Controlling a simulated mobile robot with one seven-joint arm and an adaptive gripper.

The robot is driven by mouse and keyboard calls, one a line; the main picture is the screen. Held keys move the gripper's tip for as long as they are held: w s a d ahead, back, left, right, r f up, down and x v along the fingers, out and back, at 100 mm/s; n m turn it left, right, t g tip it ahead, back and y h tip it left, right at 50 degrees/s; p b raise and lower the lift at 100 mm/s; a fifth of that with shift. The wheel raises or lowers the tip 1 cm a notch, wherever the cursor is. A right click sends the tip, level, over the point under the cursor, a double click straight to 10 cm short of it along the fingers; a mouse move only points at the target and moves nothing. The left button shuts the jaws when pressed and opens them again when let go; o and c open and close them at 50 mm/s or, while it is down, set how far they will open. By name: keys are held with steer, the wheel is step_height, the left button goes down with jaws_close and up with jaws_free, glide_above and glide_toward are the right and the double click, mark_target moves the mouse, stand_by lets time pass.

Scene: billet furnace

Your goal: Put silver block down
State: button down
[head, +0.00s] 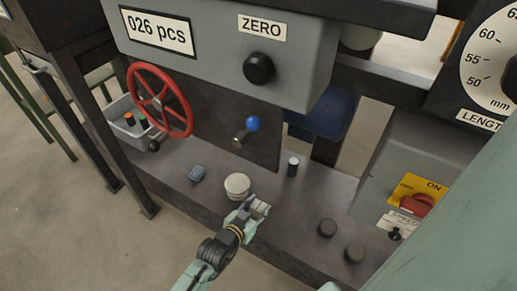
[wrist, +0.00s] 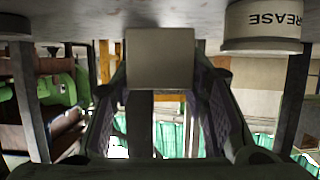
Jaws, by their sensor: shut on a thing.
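My gripper (head: 252,211) is low over the front part of the grey bench, just right of the white grease tin. It is shut on the silver block (head: 262,207), a small pale grey block at its tip. In the wrist view the silver block (wrist: 160,58) sits between the two fingers of my gripper (wrist: 160,85), with a plain square face showing. The bench surface (wrist: 110,12) appears at the top of that view, close to the block. I cannot tell whether the block touches it.
The grease tin (head: 237,186) stands close by; its label shows in the wrist view (wrist: 262,27). A small blue-grey block (head: 198,173), a dark cylinder (head: 292,166) and two dark round knobs (head: 327,228) (head: 354,252) are on the bench (head: 285,215). A red handwheel (head: 160,100) stands at left.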

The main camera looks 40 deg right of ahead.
steer(key=w+d, duration=0.3)
steer(key=w, duration=0.1)
steer(key=shift+d+f, duration=0.25)
steer(key=shift+d, duration=0.05)
steer(key=shift+w+f+b, duration=0.1)
steer(key=shift+f+b, duration=0.45)
steer(key=shift+f, duration=1.15)
steer(key=shift+f, duration=0.3)
steer(key=c, duration=0.9)
jaws_free()
steer(key=shift+c, duration=0.2)
